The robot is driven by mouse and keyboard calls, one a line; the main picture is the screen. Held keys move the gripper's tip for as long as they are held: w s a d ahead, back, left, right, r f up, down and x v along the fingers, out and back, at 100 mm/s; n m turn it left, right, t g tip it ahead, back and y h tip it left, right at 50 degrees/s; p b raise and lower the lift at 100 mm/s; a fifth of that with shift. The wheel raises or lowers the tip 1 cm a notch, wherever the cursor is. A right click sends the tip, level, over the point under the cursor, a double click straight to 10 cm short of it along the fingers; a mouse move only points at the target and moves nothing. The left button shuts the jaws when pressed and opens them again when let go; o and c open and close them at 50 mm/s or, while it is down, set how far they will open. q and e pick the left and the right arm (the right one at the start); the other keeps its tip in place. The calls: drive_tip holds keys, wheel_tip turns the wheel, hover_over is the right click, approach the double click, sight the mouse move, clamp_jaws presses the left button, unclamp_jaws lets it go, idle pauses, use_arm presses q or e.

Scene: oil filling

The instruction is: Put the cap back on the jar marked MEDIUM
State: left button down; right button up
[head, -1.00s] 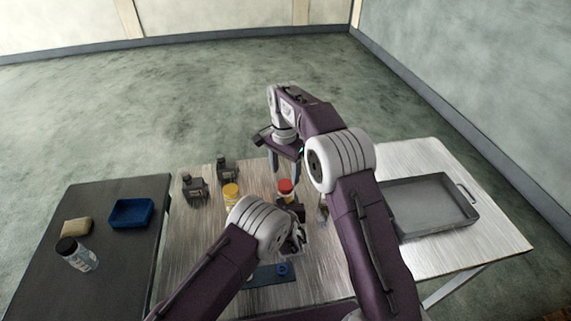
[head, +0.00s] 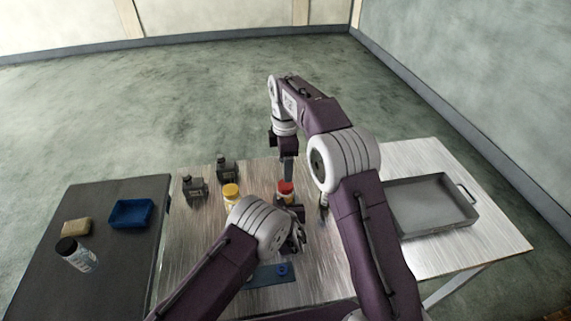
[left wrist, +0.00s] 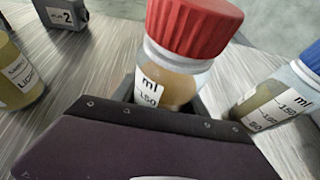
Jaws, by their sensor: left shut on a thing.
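A jar with a red cap (head: 285,187) stands at the middle of the table. In the left wrist view the red cap (left wrist: 194,24) sits on the clear neck of the jar (left wrist: 165,85), whose amber contents and ml scale show. No MEDIUM marking is readable on it. My left gripper (head: 292,211) is shut around this jar, low on its body; the fingers are partly hidden. My right gripper (head: 288,172) points down just above the red cap, seen edge-on, so its opening is hidden. No right finger shows beside the cap in the left wrist view.
A blue ring-like piece (head: 282,269) lies on a dark blue pad (head: 262,277). A grey tray (head: 432,205) is right; a side table (head: 115,265) left.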

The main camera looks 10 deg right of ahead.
sight(286, 198)
drive_tip(key=shift+f, duration=0.1)
wheel_tip(286, 198, down, 8)
drive_tip(key=shift+r, duration=0.1)
idle(0.4)
